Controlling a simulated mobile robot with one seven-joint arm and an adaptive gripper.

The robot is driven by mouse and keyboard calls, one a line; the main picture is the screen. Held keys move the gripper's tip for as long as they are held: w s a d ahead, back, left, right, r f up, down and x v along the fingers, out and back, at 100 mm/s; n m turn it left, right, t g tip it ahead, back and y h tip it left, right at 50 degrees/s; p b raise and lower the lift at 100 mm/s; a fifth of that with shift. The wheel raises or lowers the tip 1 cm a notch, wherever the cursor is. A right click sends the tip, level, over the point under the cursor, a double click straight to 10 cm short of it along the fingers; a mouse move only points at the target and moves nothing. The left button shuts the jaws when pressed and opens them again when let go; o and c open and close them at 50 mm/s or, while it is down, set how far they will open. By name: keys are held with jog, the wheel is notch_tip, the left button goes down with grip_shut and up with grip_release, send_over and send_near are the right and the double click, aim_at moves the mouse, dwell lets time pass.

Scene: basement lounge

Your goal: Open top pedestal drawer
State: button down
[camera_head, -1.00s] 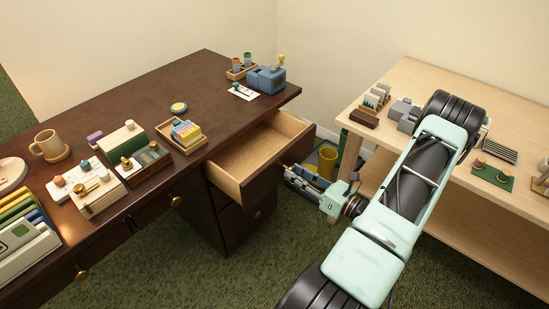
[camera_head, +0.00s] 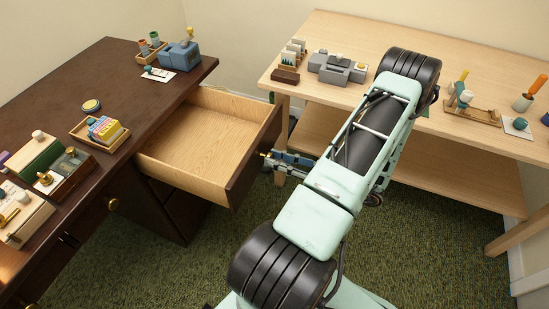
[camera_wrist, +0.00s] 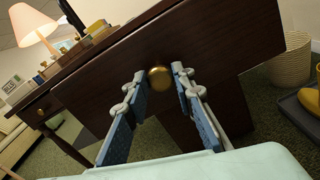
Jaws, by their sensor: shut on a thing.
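The top pedestal drawer (camera_head: 207,143) of the dark wooden desk stands pulled far out in the head view, and its pale wood inside is empty. Its dark front panel (camera_wrist: 110,85) fills the middle of the wrist view. A round brass knob (camera_wrist: 160,78) sits on that panel, between the blue-grey fingers of my gripper (camera_wrist: 159,76). My gripper (camera_head: 270,158) is shut on the knob, in front of the drawer face in the head view. The closed lower drawers of the pedestal are partly hidden beneath the open one.
The dark desk (camera_head: 70,90) carries a tray of coloured blocks (camera_head: 103,130) and a blue device (camera_head: 180,56). A light wooden bench (camera_head: 450,65) stands to the right, close to my arm. Green carpet (camera_head: 430,230) lies clear at the lower right. A wicker basket (camera_wrist: 290,62) shows in the wrist view.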

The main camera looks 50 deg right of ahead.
jog(key=c, duration=1.6)
grip_release()
jog(key=v, duration=1.2)
